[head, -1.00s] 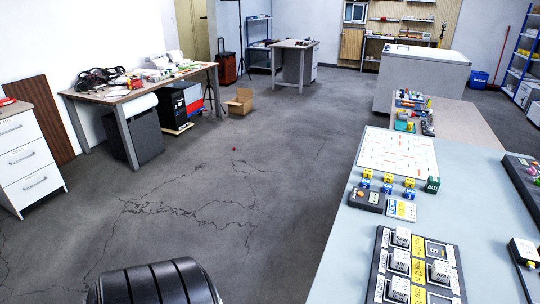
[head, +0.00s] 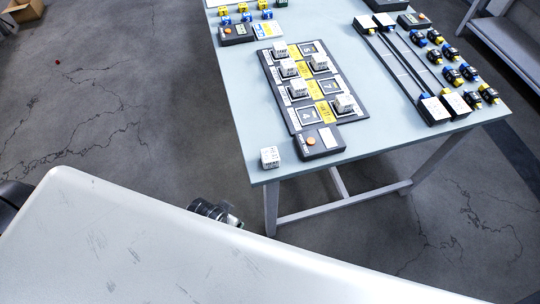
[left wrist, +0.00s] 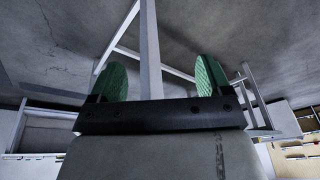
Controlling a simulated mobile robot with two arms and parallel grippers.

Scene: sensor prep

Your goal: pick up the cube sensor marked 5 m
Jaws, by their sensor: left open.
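Several small white cubes with dark markings sit on the table. One loose white cube (head: 270,157) is at the near left corner, beside the dark board (head: 282,85). Others stand on the board, including a front right cube (head: 344,103) and a left cube (head: 299,89). Their markings are too small to read, so I cannot tell which is marked 5 m. My left gripper (left wrist: 160,80) is open and empty in the left wrist view, its green fingers wide apart. A table leg shows beyond them, and no cube is visible there. My right gripper is not in view.
The pale table (head: 215,85) has a small dark box with an orange button (head: 319,142) near its front edge. Blue-and-yellow cubes (head: 244,13) stand at the back left. A dark rail fixture (head: 405,70) and several blue-black parts (head: 452,76) lie at right.

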